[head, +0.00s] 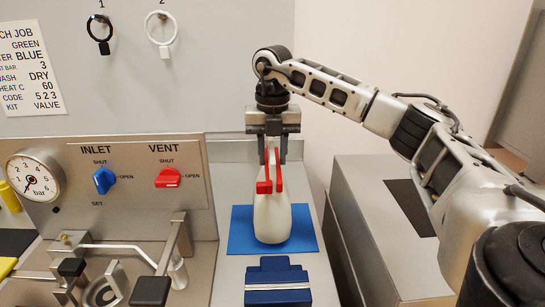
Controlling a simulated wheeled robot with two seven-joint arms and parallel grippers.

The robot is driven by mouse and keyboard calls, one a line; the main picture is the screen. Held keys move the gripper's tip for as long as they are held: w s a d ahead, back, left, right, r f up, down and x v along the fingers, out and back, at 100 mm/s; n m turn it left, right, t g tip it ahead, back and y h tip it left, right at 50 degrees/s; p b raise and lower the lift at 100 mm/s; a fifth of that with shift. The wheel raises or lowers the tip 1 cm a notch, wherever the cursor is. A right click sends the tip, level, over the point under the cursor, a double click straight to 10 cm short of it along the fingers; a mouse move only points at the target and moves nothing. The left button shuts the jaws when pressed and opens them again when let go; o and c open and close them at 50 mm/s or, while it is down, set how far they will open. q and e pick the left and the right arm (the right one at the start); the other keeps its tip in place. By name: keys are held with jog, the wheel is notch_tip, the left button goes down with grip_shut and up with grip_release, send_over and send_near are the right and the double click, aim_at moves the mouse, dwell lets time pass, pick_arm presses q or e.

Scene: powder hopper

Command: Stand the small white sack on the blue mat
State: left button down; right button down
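The small white sack (272,218) is upright over the blue mat (239,242), with its base within the mat's outline. I cannot tell for sure whether the base rests on the mat or is just above it. My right gripper (272,160) points down from above, its fingers on either side of the sack's narrow neck, and appears shut on it. Red parts (264,187) show at the neck and partly cover it. My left gripper is not in view.
A dark blue block with a pale band (277,284) lies just in front of the mat. On the left stands a panel with a gauge (35,177), a blue inlet knob (104,180) and a red vent knob (168,178). A grey cabinet (365,220) stands right.

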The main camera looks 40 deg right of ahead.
jog(key=shift+f, duration=0.55)
jog(key=shift+f, duration=0.15)
jog(key=c, duration=1)
grip_release()
jog(key=shift+c, duration=0.2)
notch_tip(320, 180, up, 12)
jog(key=shift+r+p, duration=0.2)
jog(key=shift+p, duration=0.5)
jog(key=shift+f, duration=0.1)
